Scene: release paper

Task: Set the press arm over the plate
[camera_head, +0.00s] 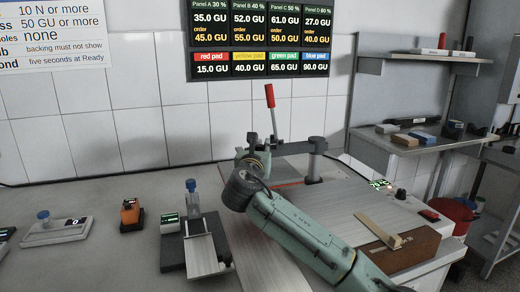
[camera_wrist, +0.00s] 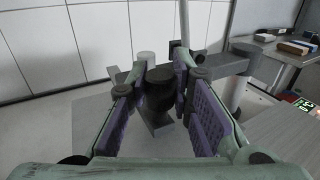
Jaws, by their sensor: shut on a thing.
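The press arm (camera_head: 290,149) is a dark grey bar reaching left from a post (camera_head: 314,165), with a red-handled lever (camera_head: 270,97) rising from it. In the wrist view, the arm (camera_wrist: 222,64) runs to the right behind my fingers. My gripper (camera_wrist: 165,95) has its purple-padded fingers on both sides of a dark round knob (camera_wrist: 160,80), shut on it. In the head view my gripper (camera_head: 252,163) hides the end of the press arm and the knob. A pale metal plate (camera_head: 222,212) lies below and left of my arm, partly hidden by it; the wrist view shows a flat grey surface under the knob.
An orange device (camera_head: 131,214) and a scale (camera_head: 56,231) stand further left. Shelves stand behind.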

